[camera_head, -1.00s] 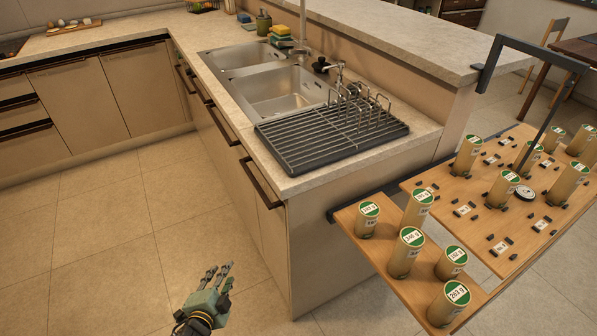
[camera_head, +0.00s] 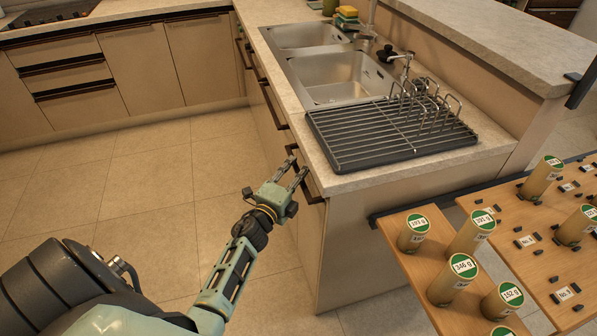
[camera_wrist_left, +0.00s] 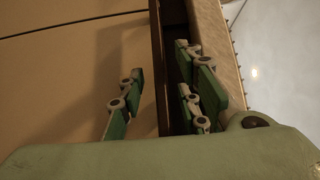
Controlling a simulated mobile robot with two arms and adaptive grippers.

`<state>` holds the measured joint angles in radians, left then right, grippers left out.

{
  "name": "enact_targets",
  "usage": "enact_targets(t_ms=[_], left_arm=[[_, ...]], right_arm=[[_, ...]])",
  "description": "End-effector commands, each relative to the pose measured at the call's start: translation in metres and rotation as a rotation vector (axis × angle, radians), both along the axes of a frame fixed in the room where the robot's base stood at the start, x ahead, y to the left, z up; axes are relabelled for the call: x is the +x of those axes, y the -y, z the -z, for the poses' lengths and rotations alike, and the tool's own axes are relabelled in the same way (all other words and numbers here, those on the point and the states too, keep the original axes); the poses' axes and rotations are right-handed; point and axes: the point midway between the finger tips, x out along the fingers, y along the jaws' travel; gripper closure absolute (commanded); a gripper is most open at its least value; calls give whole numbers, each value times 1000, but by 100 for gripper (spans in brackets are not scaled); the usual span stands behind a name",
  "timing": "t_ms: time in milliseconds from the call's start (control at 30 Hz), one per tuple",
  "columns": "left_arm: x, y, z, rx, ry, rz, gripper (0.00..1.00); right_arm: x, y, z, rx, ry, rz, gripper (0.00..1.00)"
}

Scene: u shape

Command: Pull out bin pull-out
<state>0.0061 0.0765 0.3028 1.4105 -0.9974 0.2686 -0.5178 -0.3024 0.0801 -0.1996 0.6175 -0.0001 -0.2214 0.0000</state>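The pull-out front (camera_head: 293,218) is a beige panel at the near end of the sink counter, with a dark handle (camera_head: 312,194) along its top edge. It looks closed. My left gripper (camera_head: 293,173) is at this handle, its fingers pointing toward it. In the left wrist view, the fingers (camera_wrist_left: 160,92) are apart, with the dark handle edge (camera_wrist_left: 159,60) running between them. I cannot tell whether they touch it. My right gripper is not in view.
The counter holds a double sink (camera_head: 345,77) and a dark drying rack (camera_head: 390,135). At right, wooden boards (camera_head: 520,243) carry several green-topped cylinders (camera_head: 452,280). The tiled floor (camera_head: 120,195) left of the counter is free.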

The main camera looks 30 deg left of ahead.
Motion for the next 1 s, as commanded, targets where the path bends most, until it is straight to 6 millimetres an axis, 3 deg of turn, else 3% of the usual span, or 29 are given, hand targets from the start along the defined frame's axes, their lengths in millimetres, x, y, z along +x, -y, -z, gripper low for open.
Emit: enact_targets(t_ms=[300, 667, 1000], left_arm=[[3, 0, 0, 0, 0, 0, 69], [3, 0, 0, 0, 0, 0, 99], [3, 0, 1, 0, -1, 0, 100]], right_arm=[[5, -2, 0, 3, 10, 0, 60], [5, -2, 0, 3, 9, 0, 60], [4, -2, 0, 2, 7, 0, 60]])
